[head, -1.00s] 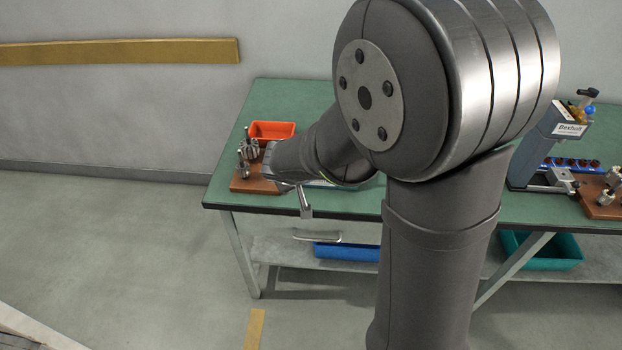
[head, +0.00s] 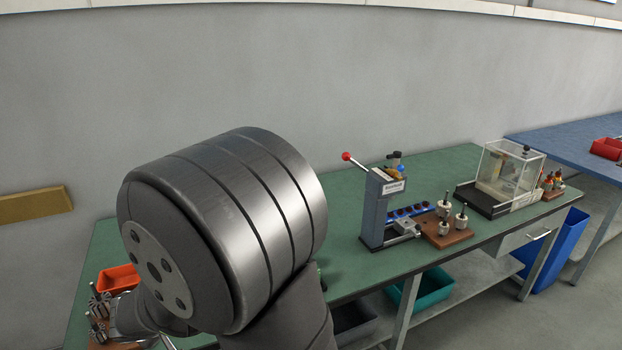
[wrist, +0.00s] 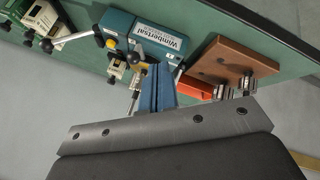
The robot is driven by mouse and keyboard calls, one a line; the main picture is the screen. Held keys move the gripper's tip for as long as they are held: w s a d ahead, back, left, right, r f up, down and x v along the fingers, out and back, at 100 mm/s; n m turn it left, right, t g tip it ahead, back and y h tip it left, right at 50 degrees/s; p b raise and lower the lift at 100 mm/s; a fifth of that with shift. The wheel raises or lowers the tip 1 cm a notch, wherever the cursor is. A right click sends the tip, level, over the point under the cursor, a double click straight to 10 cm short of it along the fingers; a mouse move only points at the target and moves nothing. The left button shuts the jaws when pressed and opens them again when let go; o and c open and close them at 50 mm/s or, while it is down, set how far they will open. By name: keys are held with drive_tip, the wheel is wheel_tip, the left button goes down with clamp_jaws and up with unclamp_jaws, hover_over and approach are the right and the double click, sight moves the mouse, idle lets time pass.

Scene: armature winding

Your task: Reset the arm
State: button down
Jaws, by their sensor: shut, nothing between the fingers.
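My arm (head: 220,230) fills the lower left of the head view, above the green workbench (head: 340,200). My gripper (wrist: 158,88) shows in the wrist view as two blue fingers side by side, shut and empty. In the head view the arm and the bottom edge of the picture largely hide it. Beyond the fingers in the wrist view are an orange bin (wrist: 196,89), a brown board (wrist: 232,62) with metal parts, and a blue machine (wrist: 145,35) with a white label. I cannot tell whether the fingers touch anything.
In the head view, a grey-blue machine (head: 375,210) with a red-knobbed lever stands beside a brown board (head: 455,238) holding metal armatures. A clear box (head: 515,165) stands farther right. The orange bin (head: 118,279) is at far left. Green bench top between is partly clear.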

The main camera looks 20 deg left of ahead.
drive_tip(key=x, duration=0.7)
drive_tip(key=shift+w+a+f, duration=0.1)
drive_tip(key=shift+w+f, duration=0.05)
drive_tip(key=shift+f, duration=0.05)
drive_tip(key=shift+w+f, duration=0.15)
drive_tip(key=shift+w, duration=1.4)
